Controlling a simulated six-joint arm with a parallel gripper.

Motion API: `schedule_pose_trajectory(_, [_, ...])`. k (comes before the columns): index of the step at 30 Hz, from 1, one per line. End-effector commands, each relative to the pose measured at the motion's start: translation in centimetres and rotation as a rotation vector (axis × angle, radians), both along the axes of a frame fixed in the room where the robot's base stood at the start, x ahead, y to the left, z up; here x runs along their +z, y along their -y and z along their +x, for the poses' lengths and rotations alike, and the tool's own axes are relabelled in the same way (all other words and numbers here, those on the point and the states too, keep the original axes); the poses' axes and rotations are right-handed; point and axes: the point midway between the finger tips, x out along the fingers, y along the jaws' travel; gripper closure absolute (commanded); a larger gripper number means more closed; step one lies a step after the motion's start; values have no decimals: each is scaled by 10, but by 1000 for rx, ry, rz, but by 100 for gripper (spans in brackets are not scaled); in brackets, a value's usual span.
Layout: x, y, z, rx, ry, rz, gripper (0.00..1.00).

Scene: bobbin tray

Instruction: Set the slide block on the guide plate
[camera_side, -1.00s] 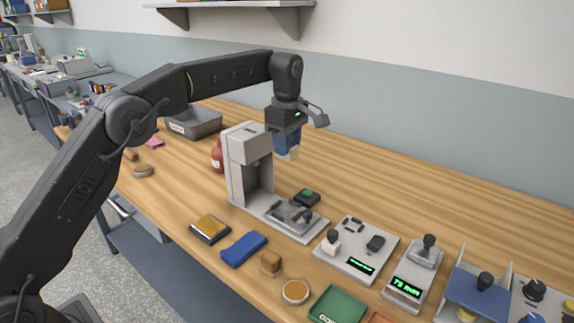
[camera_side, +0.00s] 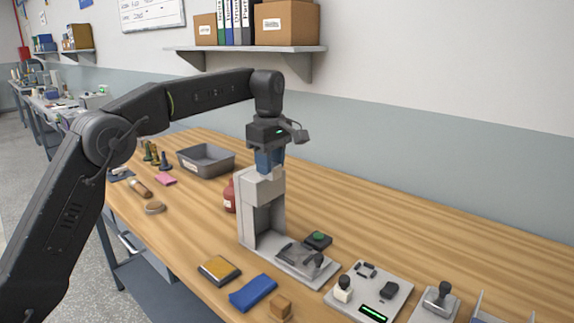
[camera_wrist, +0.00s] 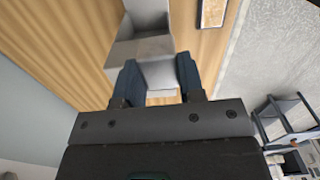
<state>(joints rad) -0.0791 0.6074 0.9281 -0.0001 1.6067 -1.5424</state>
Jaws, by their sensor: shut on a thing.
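My gripper (camera_side: 268,160) is shut on a pale grey block, which I take for the slide block; its blue fingers also show in the wrist view (camera_wrist: 158,80), either side of the block (camera_wrist: 158,74). In the side view the fingers overlap the top of a tall grey column (camera_side: 262,188), and the block's lower part is hard to tell from it. I cannot tell whether they touch. The column stands on a flat grey base (camera_side: 290,269) with dark fittings. Which piece is the guide plate is not clear from these views.
A green-topped dark box (camera_side: 318,239) is beside the base, and a red bottle (camera_side: 229,198) is left of the column. A grey bin (camera_side: 207,160) stands behind. The wood behind the column is open.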

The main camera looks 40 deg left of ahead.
Motion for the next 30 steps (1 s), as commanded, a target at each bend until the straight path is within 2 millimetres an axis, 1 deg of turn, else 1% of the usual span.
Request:
schedule_pose_trajectory(3, [4, -20, -24, 5, 2, 0, 91])
schedule_pose_trajectory(9, [1, -48, -71, 4, 4, 1, 91])
schedule_pose_trajectory(13, [-4, -58, -97, 3, 2, 0, 91])
schedule_pose_trajectory(19, [-13, -69, -131, 2, 2, 1, 91])
schedule_pose_trajectory(21, [-36, -67, -128, -1, -5, -1, 91])
schedule_pose_trajectory(25, [-72, -67, -128, 0, -5, -1, 91])
schedule_pose_trajectory(30, [-124, -67, -128, 0, -6, -1, 91])
